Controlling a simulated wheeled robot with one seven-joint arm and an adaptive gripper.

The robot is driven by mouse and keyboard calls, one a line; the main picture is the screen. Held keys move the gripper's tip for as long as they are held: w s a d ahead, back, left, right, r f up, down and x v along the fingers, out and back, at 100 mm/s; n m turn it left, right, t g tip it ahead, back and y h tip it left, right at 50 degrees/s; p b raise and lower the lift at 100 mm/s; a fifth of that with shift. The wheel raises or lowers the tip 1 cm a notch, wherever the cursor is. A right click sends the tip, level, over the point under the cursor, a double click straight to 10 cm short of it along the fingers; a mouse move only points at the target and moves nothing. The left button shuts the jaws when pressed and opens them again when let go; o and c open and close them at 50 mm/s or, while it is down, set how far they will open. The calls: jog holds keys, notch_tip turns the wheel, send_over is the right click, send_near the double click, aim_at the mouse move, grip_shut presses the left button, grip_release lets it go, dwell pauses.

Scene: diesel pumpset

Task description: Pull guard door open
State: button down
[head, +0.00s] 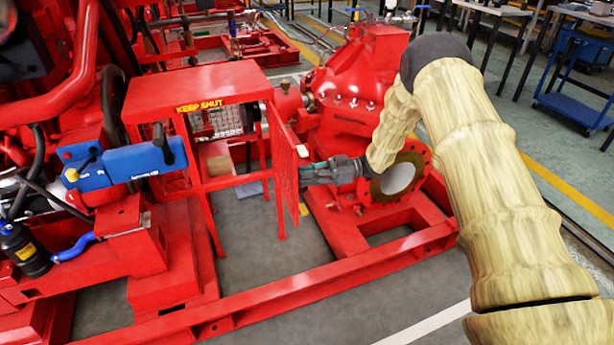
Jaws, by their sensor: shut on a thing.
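The red guard door (283,167) is swung out from the red guard housing (196,86), which bears yellow "KEEP SHUT" lettering. The door stands ajar at the housing's right side, seen nearly edge-on. My gripper (306,174) reaches in from the right and is shut at the door's outer edge. The exact grip point is small and partly hidden by the door. Inside the housing, a mesh panel (222,122) and a tan block show through the open front.
Red base rails (300,297) run across the front. A blue part (145,158) juts out left of the housing.

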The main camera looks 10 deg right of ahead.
jog(key=c, duration=1.5)
grip_release()
jog(key=shift+w, duration=0.25)
jog(key=shift+s+d+f, duration=0.1)
jog(key=d, duration=1.1)
jog(key=shift+w+d, duration=0.3)
jog(key=shift+d, duration=0.1)
